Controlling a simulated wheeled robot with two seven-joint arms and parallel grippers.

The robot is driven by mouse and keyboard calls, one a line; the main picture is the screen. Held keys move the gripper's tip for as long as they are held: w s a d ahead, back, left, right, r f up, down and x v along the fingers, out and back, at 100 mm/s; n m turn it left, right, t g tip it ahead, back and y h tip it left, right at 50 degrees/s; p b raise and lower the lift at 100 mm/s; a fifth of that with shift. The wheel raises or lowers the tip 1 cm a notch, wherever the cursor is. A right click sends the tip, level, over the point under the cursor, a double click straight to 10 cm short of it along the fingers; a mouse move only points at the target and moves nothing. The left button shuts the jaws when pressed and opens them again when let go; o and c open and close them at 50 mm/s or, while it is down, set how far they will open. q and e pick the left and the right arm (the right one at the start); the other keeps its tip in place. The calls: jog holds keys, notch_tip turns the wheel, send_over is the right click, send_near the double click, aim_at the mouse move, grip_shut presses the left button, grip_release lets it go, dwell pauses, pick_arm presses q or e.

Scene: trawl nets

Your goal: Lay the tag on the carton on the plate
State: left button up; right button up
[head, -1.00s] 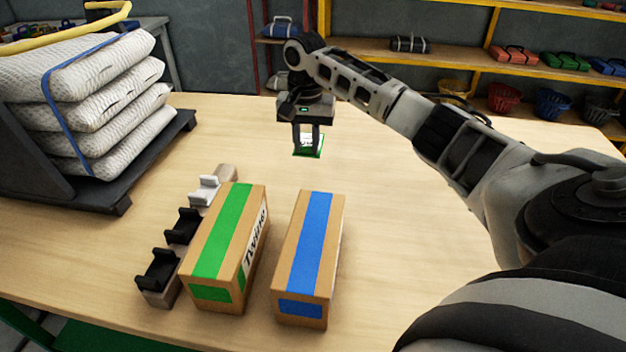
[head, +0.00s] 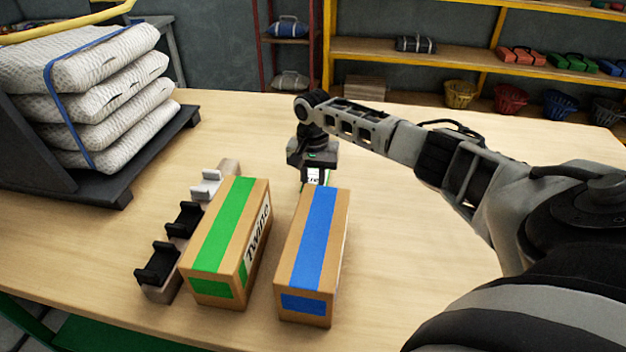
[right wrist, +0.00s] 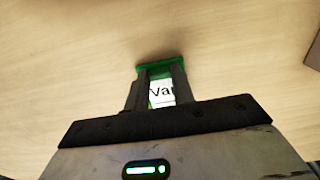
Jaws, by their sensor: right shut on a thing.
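My right gripper (head: 314,173) is shut on the tag (head: 314,177), just behind the far end of the blue-taped carton (head: 338,225). In the right wrist view the tag (right wrist: 160,92) has a green border and a white face reading "Var", the rest covered by the fingers (right wrist: 158,84). The fingertips appear low over bare table. The green-taped carton (head: 231,236), marked "Twine", stands left of the blue-taped one with a narrow gap between them. I cannot make out a plate under either carton. My left gripper is not in view.
A rack (head: 158,290) with black and white holders runs along the left of the green-taped carton. Strapped white sacks (head: 95,110) lie on a dark platform (head: 118,190) at the left. The table (head: 420,270) is bare right of the cartons. Shelves (head: 460,62) stand behind.

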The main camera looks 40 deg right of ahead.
jog(key=o, duration=1)
jog(key=shift+c, duration=0.2)
